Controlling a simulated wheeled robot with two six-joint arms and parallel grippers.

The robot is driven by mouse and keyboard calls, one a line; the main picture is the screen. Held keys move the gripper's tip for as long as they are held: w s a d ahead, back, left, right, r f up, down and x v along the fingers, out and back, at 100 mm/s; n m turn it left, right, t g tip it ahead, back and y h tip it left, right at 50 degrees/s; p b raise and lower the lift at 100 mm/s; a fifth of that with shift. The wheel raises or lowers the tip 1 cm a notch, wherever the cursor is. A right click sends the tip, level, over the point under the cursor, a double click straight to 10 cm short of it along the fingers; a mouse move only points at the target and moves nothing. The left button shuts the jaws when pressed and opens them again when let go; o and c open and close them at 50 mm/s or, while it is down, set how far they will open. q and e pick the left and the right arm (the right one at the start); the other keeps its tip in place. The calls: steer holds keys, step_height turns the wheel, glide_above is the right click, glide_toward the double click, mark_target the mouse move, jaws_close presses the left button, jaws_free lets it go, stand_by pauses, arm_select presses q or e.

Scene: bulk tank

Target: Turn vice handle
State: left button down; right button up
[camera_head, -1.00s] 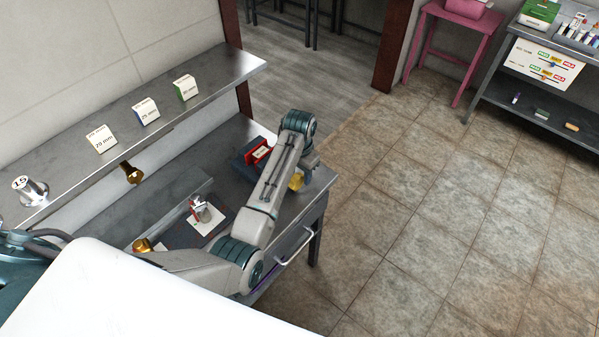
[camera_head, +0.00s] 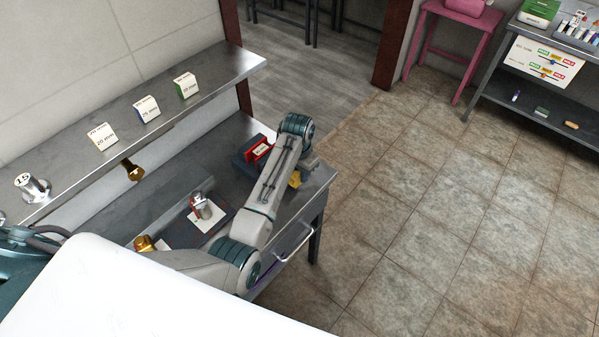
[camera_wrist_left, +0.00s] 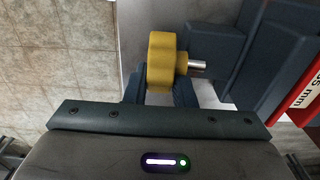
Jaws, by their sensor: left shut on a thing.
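The vice (camera_head: 243,166) is dark blue with a red labelled block (camera_head: 260,150) in it, at the right end of the metal bench in the head view. Its handle (camera_head: 295,179) is a yellow knob, partly hidden behind my left arm. In the left wrist view the yellow handle (camera_wrist_left: 162,62) sits on a short metal shaft, with the vice's blue body (camera_wrist_left: 215,50) to the right. My left gripper (camera_wrist_left: 160,88) is shut on the handle, a finger on each side of it. My right gripper is not in view.
The bench (camera_head: 318,182) has a drawer with a bar handle (camera_head: 296,243) in front. A small metal weight (camera_head: 203,207) stands on a white card. A shelf (camera_head: 225,72) behind holds several labelled blocks. Open tiled floor lies to the right.

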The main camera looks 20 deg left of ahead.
arm_select(q)
steer(key=shift+s+a+r+t, duration=0.1)
steer(key=shift+s+t, duration=0.1)
steer(key=shift+t, duration=0.5)
steer(key=t, duration=0.1)
steer(key=t+h, duration=0.1)
steer(key=shift+s+a+r+t, duration=0.1)
steer(key=shift+s+t, duration=0.1)
steer(key=shift+t, duration=0.2)
steer(key=shift+s+t+h, duration=0.1)
steer(key=shift+t+h, duration=0.4)
steer(key=shift+t, duration=0.2)
steer(key=shift+r+t, duration=0.1)
steer(key=shift+t, duration=0.3)
steer(key=c, duration=1.3)
jaws_free()
steer(key=shift+o, duration=0.5)
